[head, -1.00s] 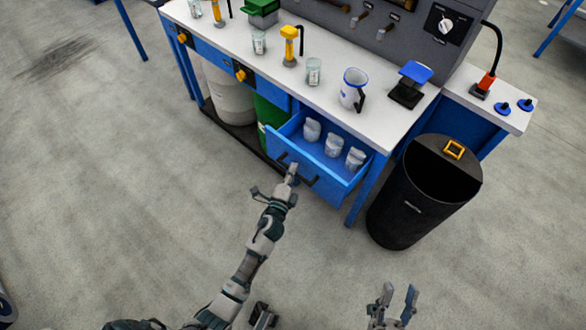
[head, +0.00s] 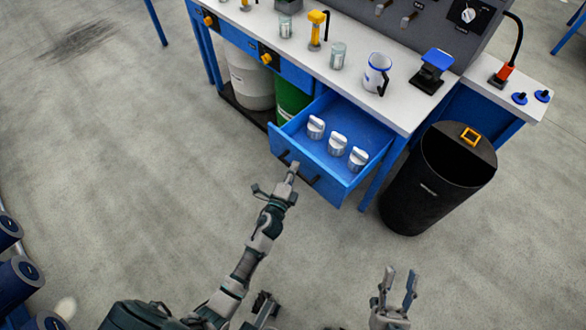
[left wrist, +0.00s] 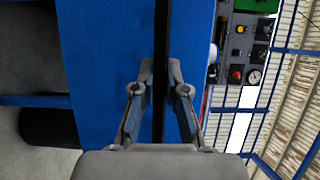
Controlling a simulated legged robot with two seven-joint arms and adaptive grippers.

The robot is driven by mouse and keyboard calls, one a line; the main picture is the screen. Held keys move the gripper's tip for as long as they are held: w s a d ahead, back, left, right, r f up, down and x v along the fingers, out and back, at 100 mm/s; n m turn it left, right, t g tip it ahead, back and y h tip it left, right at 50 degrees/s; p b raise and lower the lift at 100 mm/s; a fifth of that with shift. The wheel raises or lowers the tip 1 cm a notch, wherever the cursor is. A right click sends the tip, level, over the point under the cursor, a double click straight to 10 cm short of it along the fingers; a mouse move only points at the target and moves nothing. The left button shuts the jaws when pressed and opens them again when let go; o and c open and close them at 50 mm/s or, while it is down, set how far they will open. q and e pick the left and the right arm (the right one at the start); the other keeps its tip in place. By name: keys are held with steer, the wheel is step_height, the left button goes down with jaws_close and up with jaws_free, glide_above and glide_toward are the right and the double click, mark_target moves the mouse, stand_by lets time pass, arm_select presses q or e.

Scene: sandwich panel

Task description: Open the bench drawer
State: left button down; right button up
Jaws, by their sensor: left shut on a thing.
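The blue bench drawer (head: 336,140) is pulled out from under the white bench top. My left gripper (head: 290,174) is at the black handle (head: 313,180) on the drawer's front. In the left wrist view, its two fingers (left wrist: 160,95) stand on either side of the black handle bar (left wrist: 161,60), in front of the blue drawer face (left wrist: 105,60). It is shut on the handle. My right gripper (head: 397,285) is empty, its fingers apart, above the floor at the bottom of the head view.
A black bin (head: 425,195) stands just right of the drawer. A green container (head: 291,103) and a pale drum (head: 250,82) stand left of it under the bench. A mug (head: 375,72) sits on the bench top (head: 405,105).

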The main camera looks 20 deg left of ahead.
arm_select(q)
steer(key=shift+s+d+f, duration=0.15)
steer(key=shift+d+f, duration=0.3)
steer(key=shift+d, duration=0.05)
steer(key=c, duration=1.3)
jaws_free()
steer(key=shift+c, duration=0.2)
steer(key=shift+o, duration=0.8)
steer(key=shift+d, duration=0.1)
steer(key=shift+r, duration=0.3)
steer(key=shift+s, duration=0.15)
steer(key=s, duration=1.1)
steer(key=shift+s+d, duration=0.2)
steer(key=shift+d, duration=0.15)
arm_select(e)
steer(key=shift+d, duration=0.3)
arm_select(q)
steer(key=shift+a+f, duration=0.1)
steer(key=shift+f, duration=0.05)
arm_select(e)
steer(key=shift+a, duration=0.15)
